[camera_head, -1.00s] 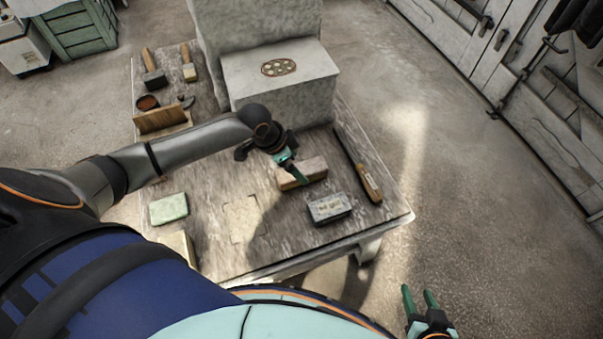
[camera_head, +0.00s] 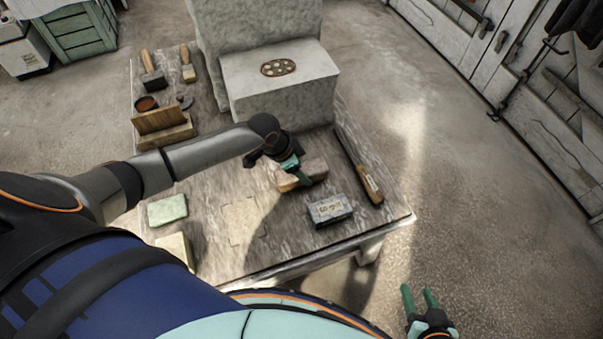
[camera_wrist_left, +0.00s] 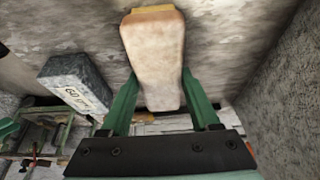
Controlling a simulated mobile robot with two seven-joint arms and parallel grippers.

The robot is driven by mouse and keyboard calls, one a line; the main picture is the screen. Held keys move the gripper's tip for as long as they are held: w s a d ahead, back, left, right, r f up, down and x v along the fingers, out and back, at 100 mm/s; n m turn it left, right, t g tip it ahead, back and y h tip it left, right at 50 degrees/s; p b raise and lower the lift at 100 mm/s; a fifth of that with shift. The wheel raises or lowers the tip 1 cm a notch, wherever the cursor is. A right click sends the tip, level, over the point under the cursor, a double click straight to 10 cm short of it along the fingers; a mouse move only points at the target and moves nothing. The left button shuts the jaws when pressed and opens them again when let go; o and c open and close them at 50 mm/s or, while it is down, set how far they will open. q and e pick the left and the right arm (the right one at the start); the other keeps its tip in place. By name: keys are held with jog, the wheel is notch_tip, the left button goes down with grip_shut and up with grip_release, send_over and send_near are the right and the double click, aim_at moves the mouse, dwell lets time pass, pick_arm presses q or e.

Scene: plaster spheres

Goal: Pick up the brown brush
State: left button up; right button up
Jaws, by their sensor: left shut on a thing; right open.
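The brown brush (camera_head: 312,167) is a block-shaped brush with a tan-brown body and a yellowish edge. It is at the table's right half, in front of the stone block. My left gripper (camera_head: 298,175) is shut on it, with a green finger on each side in the left wrist view (camera_wrist_left: 155,60). The finger and wrist hide part of the brush in the head view. I cannot tell clearly whether it is clear of the tabletop. My right gripper (camera_head: 421,298) is open and empty at the lower right, off the table.
A grey block marked 60 (camera_head: 330,209) lies just in front of the brush. A long wooden-handled tool (camera_head: 360,168) lies to the right. A green block (camera_head: 167,209) lies to the left. The stone block (camera_head: 281,90) stands behind. Brushes (camera_head: 153,75) lie at the back left.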

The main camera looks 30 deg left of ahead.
aim_at(307, 169)
pick_arm(q)
grip_shut()
pick_arm(e)
jog(key=shift+s+f, duration=0.2)
jog(key=shift+s, duration=0.1)
pick_arm(q)
jog(key=shift+r, duration=0.6)
notch_tip(307, 169, up, 2)
jog(key=shift+d+r+p, duration=0.1)
jog(key=shift+r+p, duration=0.15)
jog(key=shift+p, duration=0.3)
jog(key=s+d+r+p, duration=0.3)
jog(key=s+d+r, duration=0.6)
jog(key=d, duration=0.1)
jog(key=shift+s+d+r, duration=0.15)
pick_arm(e)
jog(key=shift+s+d+r+h, duration=0.15)
jog(key=shift+s+d+r, duration=0.1)
jog(key=shift+d+r, duration=0.35)
jog(key=shift+s+d+r+h, duration=0.15)
jog(key=shift+s+d+r, duration=0.05)
jog(key=shift+d+r, duration=0.4)
